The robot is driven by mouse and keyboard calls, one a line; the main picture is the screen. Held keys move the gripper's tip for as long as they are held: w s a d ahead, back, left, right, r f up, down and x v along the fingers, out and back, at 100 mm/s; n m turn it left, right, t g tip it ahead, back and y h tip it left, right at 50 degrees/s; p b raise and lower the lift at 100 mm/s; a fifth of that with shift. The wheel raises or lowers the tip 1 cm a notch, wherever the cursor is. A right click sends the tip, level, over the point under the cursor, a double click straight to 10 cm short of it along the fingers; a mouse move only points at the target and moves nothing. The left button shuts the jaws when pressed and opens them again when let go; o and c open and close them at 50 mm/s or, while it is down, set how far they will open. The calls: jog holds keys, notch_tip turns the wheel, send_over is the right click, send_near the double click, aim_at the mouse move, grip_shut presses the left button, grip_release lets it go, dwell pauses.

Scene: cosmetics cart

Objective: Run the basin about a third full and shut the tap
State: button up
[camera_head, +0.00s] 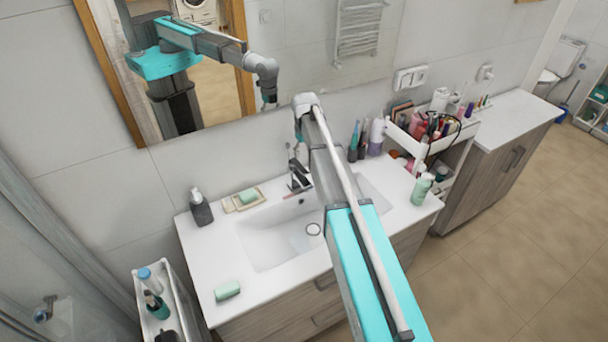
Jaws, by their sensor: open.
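The white basin (262,247) is set in the vanity top. The dark metal tap (299,178) stands at the basin's back edge. I see no clear stream under it, and its lever position is too small to tell. My gripper (298,140) hangs above and close to the tap, small and partly hidden by my arm. It is open, with nothing seen in it. Whether it touches the tap I cannot tell. My arm hides the basin's right part.
A dark soap bottle (201,208) and a soap dish (244,199) stand left of the tap. A green soap bar (227,291) lies at the front left. Bottles (376,137) stand at the back right, and a green bottle (422,189) at the right edge. A mirror (300,50) hangs behind.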

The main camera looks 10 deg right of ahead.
aim_at(305, 171)
jog(key=shift+f+b, duration=4.2)
jog(key=shift+f, duration=0.3)
grip_shut()
